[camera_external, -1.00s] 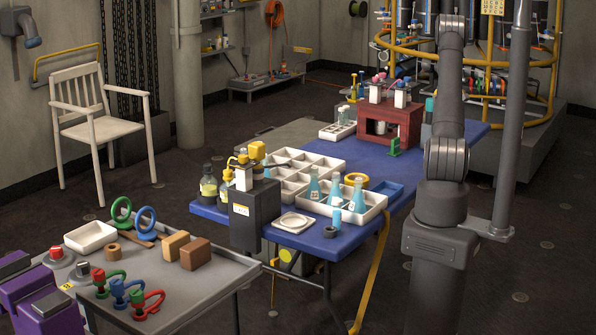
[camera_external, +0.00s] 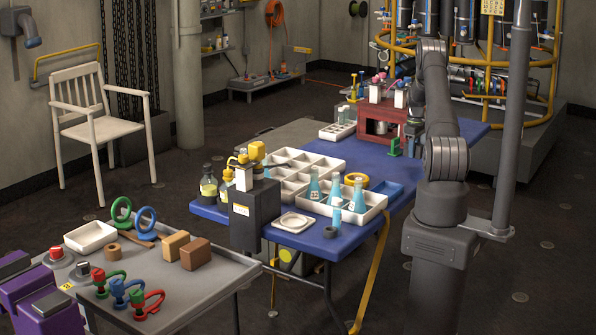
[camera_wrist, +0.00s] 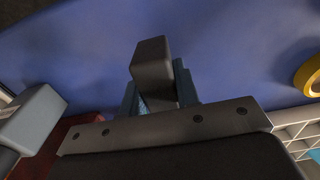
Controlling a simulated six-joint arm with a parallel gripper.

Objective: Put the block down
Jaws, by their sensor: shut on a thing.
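In the wrist view, my gripper (camera_wrist: 155,90) is shut on a dark grey-brown block (camera_wrist: 152,62). The block stands out beyond the two blue-grey fingers. Blue tabletop (camera_wrist: 230,50) lies behind the block. I cannot tell how far the block is from the surface. In the external view, my arm leans over the right side of the blue table (camera_external: 340,165). There the fingers and the held block cannot be made out.
A yellow ring (camera_wrist: 310,74) and a white compartment tray (camera_wrist: 298,120) are at the right of the wrist view. A dark red box (camera_external: 380,121) stands near my arm, beside a small green object (camera_external: 395,147). Bare blue tabletop shows between the box and the trays.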

